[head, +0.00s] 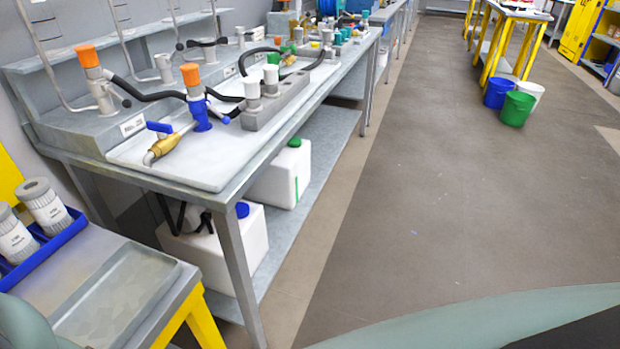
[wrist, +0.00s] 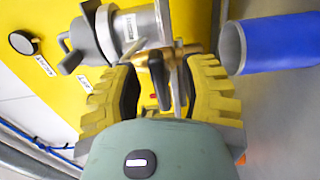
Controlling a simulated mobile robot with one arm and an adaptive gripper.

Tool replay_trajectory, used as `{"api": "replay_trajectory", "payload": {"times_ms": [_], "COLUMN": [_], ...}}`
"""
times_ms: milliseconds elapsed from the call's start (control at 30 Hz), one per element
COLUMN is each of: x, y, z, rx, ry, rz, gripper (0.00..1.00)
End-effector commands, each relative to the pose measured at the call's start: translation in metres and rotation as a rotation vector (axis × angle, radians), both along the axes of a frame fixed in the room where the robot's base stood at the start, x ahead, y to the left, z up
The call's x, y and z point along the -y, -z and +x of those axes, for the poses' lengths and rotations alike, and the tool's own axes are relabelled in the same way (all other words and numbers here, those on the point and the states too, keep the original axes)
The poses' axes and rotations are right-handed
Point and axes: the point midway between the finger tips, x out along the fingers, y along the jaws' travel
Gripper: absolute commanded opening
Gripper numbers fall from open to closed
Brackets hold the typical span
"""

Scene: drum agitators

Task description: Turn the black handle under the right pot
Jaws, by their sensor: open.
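In the wrist view a grey metal pot (wrist: 133,28) with a white label lies sideways in the picture against a yellow panel (wrist: 82,18). A dark lever (wrist: 70,52) sticks out on its left side. My gripper (wrist: 157,78) is open, its two yellow-and-black fingers on either side of a brass-coloured fitting (wrist: 188,50) and a dark elongated part (wrist: 160,84) below the pot. I cannot tell whether this dark part is the black handle, or whether either finger touches it. My gripper is not visible in the head view.
A blue cylinder (wrist: 275,43) is close to the right finger. A round black knob (wrist: 24,43) is on the panel's left. In the head view a long grey bench (head: 200,170) holds taps and hoses. White canisters (head: 225,245) stand below.

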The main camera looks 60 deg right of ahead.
Motion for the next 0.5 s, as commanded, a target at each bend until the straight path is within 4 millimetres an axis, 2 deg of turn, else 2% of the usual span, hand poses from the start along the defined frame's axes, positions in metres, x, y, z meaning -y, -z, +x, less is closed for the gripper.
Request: {"api": "replay_trajectory", "payload": {"times_ms": [500], "x": [0.014], "y": [0.0], "z": [-0.073], "rx": [0.001], "ry": [-0.013], "rz": [-0.001], "gripper": [0.42]}}
